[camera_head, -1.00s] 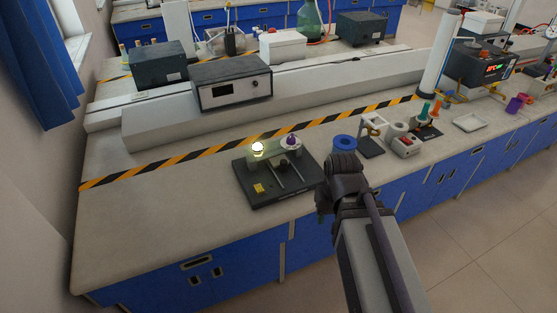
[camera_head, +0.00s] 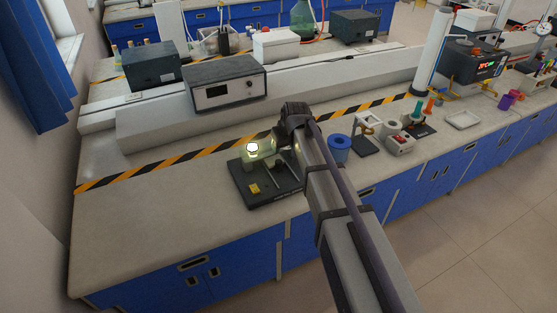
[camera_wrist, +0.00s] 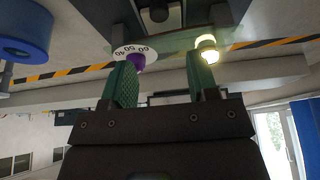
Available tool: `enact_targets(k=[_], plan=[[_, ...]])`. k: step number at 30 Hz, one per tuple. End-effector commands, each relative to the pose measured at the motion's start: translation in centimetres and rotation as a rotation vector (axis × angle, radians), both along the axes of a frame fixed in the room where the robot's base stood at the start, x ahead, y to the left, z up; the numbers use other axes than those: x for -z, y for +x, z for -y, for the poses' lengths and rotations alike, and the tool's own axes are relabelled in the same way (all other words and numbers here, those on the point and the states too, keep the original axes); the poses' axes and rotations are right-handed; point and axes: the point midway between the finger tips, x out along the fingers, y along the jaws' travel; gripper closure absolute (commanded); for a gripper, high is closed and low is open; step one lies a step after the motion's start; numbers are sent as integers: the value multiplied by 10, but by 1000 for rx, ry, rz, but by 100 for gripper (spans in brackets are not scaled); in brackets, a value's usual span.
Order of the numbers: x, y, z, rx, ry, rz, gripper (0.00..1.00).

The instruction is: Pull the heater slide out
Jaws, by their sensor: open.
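The heater apparatus has a dark base plate (camera_head: 262,190) on the bench, with a glowing white lamp (camera_head: 253,147) on a pale green part and a yellow label. I cannot tell for certain which part is the slide. In the wrist view, a white numbered dial (camera_wrist: 131,50) with a purple knob (camera_wrist: 137,61) is beside the left finger, and the glowing lamp (camera_wrist: 207,52) is by the right fingertip. My gripper (camera_wrist: 162,68) is open, with nothing seen held between its green fingers. In the head view, my arm hides the dial and the right side of the apparatus.
A grey meter box (camera_head: 225,83) stands behind. The bench at left is clear.

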Motion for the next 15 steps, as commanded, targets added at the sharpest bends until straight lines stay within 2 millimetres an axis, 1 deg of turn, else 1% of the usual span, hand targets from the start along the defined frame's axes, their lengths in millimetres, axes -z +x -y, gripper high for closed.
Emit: enact_targets(k=[1, 4, 7, 11, 15], plan=[[1, -3, 1, -4, -2, 0, 46], [6, -3, 0, -3, -2, -2, 46], [20, 1, -1, -2, -2, -3, 46], [49, 11, -4, -1, -3, -4, 46], [82, 23, -9, -1, -4, -5, 46]])
